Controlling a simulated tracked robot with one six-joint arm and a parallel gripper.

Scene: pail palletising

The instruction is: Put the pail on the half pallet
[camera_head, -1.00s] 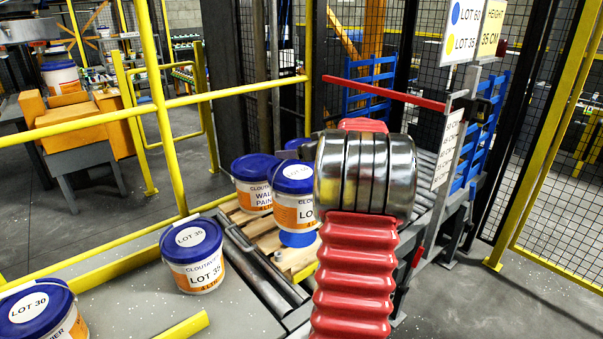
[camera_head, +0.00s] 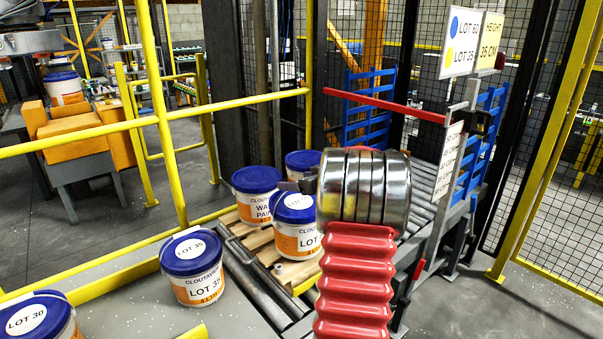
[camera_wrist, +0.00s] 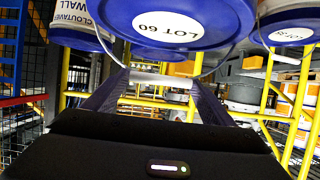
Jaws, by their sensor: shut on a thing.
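The pail (camera_head: 297,240), white and orange with a blue lid, is upright at the front of the wooden half pallet (camera_head: 296,274). Its base is at or just above the boards; I cannot tell if it touches. My gripper (camera_head: 290,186) is at the lid's far side, mostly hidden by my wrist. In the wrist view my gripper (camera_wrist: 147,78) is shut on the pail's handle grip, beside a blue lid marked LOT 60 (camera_wrist: 165,27). Two other blue-lidded pails, a left one (camera_head: 256,195) and a back one (camera_head: 304,161), stand behind the held pail.
A red barrier arm (camera_head: 385,106) crosses behind my wrist. A yellow rail (camera_head: 230,106) runs at the left, a sign post (camera_head: 441,190) at the right.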

